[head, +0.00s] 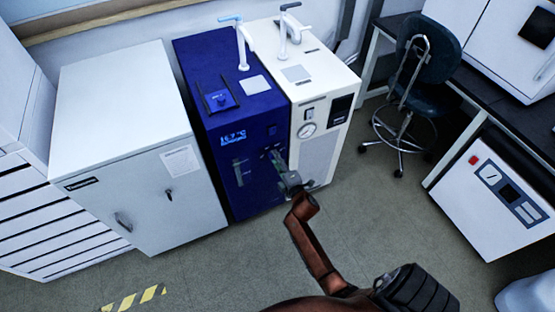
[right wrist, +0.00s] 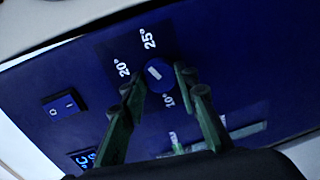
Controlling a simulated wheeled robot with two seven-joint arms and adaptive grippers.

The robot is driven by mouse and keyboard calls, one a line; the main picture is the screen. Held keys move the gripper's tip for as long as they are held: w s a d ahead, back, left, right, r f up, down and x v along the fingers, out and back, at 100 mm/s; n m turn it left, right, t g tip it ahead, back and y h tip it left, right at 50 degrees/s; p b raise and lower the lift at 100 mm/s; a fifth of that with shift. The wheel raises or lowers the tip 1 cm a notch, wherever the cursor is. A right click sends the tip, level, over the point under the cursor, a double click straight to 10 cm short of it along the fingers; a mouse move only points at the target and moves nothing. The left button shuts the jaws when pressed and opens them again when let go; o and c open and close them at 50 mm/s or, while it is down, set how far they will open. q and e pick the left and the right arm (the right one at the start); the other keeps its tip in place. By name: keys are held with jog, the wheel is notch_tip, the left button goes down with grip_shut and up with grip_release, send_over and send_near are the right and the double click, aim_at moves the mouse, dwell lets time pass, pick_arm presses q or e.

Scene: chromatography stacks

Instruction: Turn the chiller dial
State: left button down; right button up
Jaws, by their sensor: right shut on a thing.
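The blue chiller (head: 212,125) stands on the floor, with a lit temperature display (head: 233,138) on its front. Its round blue dial (right wrist: 159,74) has a pale mark, and labels for 20°, 25° and 10° stand around it in the right wrist view. My right gripper (head: 275,160) is at the chiller's front panel. In the right wrist view its two dark fingers (right wrist: 161,84) are at either side of the dial, shut on it. The dial is hidden behind the gripper in the head view. My left gripper is not in view.
A power switch (right wrist: 65,105) is on the same panel. A white unit with a gauge (head: 307,131) stands right against the chiller, and a pale cabinet (head: 130,130) stands at its left. A stool (head: 423,70) is at the right. The floor in front is clear.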

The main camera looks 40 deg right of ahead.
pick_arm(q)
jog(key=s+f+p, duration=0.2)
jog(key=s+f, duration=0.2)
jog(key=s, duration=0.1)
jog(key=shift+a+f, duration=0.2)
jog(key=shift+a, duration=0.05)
pick_arm(e)
jog(key=shift+m+y, duration=0.3)
jog(key=shift+m, duration=2.1)
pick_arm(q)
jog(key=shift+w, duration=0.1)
pick_arm(e)
jog(key=o, duration=1.1)
jog(key=shift+o, duration=0.2)
jog(key=f+v, duration=0.1)
jog(key=v, duration=1)
jog(key=shift+s+r, duration=0.35)
jog(key=shift+s, duration=0.15)
